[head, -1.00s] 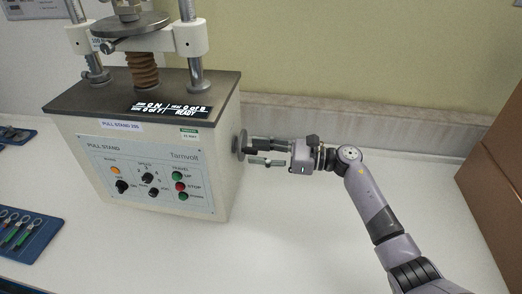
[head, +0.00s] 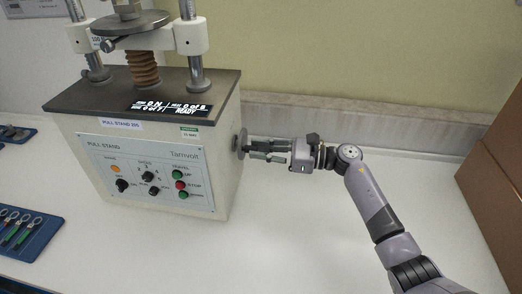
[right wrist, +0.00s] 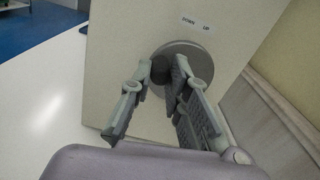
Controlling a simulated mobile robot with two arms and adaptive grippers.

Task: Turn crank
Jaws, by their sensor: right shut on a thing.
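The crank is a round grey disc (head: 241,144) on the right side of the pull stand (head: 150,165). In the right wrist view the crank disc (right wrist: 202,64) lies behind the fingers, and its dark knob (right wrist: 160,70) sits between the fingertips. My right gripper (head: 255,150) reaches in from the right, level with the crank. It is shut on the crank's knob; the fingers hide part of the knob and disc. My left gripper is not in view.
A label reading DOWN and UP (right wrist: 197,24) is above the crank. A blue tray (head: 42,243) with several small tools lies at the left. A brown box (head: 500,165) stands at the far right. The white bench around my right arm is clear.

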